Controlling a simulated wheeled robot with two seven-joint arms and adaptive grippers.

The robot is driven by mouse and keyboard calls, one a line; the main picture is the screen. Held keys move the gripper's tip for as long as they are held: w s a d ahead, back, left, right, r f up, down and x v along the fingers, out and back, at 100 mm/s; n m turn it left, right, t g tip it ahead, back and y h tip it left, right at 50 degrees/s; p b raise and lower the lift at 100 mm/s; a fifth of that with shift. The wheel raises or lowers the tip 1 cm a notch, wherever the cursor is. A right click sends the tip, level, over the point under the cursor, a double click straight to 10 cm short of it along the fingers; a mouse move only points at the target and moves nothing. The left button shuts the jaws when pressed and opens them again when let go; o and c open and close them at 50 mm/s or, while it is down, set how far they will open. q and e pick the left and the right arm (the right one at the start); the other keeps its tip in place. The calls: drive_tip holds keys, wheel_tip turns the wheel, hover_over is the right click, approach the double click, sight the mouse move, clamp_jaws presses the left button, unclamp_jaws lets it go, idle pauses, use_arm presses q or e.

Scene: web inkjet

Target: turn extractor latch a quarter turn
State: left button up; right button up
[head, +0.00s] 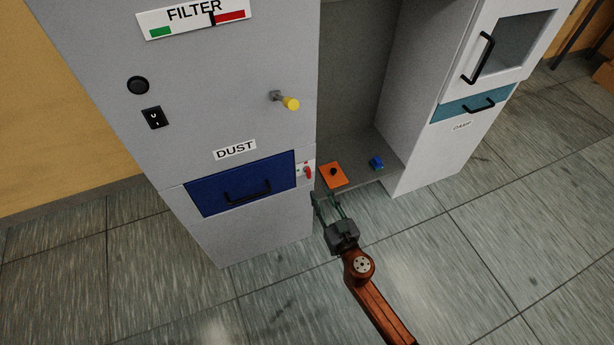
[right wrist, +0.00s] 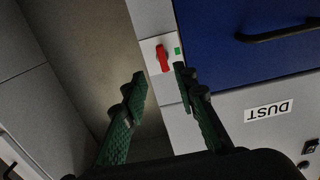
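The extractor latch (head: 308,172) is a small red handle on a white plate, just right of the blue dust drawer (head: 240,185) on the grey cabinet. It also shows in the right wrist view (right wrist: 162,58), where the red handle looks nearly upright, with a small green mark beside it. My right gripper (head: 325,203) is open and empty, just below the latch in the head view. In the right wrist view its green fingertips (right wrist: 159,80) are spread on either side of the line to the latch, apart from it. My left gripper is not in view.
Right of the dust drawer, an open bay holds an orange plate (head: 333,175) with a black knob and a blue block (head: 376,162). A yellow-tipped knob (head: 290,103) sticks out above the drawer. The drawer's black handle (head: 247,192) protrudes. The floor in front is clear.

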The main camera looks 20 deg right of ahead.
sight(310, 173)
drive_tip(key=w, duration=0.4)
drive_tip(key=w+r, duration=0.1)
drive_tip(key=w, duration=0.1)
drive_tip(key=shift+w+a+r, duration=0.1)
drive_tip(key=shift+w+a, duration=0.1)
drive_tip(key=shift+a, duration=0.15)
drive_tip(key=shift+w, duration=0.8)
drive_tip(key=shift+c, duration=0.3)
clamp_jaws()
